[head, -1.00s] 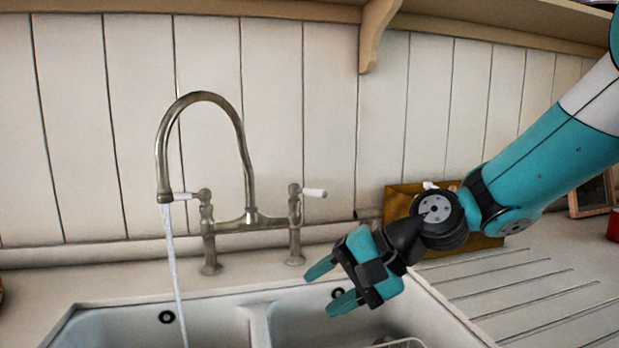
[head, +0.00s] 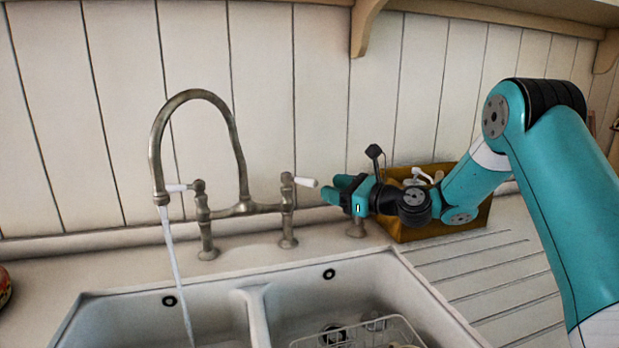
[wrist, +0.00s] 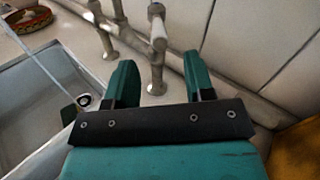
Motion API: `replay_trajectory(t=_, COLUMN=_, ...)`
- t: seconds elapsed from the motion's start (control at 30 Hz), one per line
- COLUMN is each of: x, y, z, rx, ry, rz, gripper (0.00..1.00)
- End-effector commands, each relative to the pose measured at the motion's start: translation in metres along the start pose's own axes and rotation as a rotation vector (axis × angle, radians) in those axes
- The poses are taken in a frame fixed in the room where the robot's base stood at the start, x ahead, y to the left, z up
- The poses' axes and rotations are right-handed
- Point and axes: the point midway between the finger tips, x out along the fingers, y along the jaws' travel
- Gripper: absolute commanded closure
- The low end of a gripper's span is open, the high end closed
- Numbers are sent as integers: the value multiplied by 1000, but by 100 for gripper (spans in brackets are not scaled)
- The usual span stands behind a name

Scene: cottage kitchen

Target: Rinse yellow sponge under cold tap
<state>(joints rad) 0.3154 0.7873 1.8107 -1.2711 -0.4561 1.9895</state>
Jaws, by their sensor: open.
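The bridge tap (head: 240,209) stands behind the sink, and a stream of water (head: 173,265) runs from its spout into the left basin. Its left lever (head: 177,188) is white and points left toward the spout. Its right lever (head: 306,182) is white and points right, toward my gripper (head: 331,189). My gripper is open and empty, just right of the right lever's tip. In the wrist view the right lever (wrist: 158,28) appears between my two spread fingers, beyond their tips; whether they touch is not clear. I see no yellow sponge in these views.
A double white sink (head: 250,291) lies in front, with a wire rack (head: 372,334) in the right basin. A brown box (head: 440,229) holding items stands behind my wrist. The grooved drainboard (head: 480,270) at right is clear. A red and yellow round thing (wrist: 28,19) sits far left.

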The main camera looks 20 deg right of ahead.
Motion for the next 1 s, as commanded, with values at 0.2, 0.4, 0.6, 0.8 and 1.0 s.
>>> replay_trajectory(t=0.2, x=46, y=1, z=2, rx=-2, ry=0, rz=3, gripper=51)
replay_trajectory(t=0.4, x=69, y=0, z=1, rx=-2, ry=0, rz=1, gripper=51)
replay_trajectory(t=0.6, x=75, y=0, z=0, rx=-1, ry=0, rz=0, gripper=51)
replay_trajectory(t=0.8, x=74, y=0, z=0, rx=-1, ry=1, rz=0, gripper=56)
replay_trajectory(t=1.0, x=74, y=0, z=0, rx=-1, ry=1, rz=0, gripper=100)
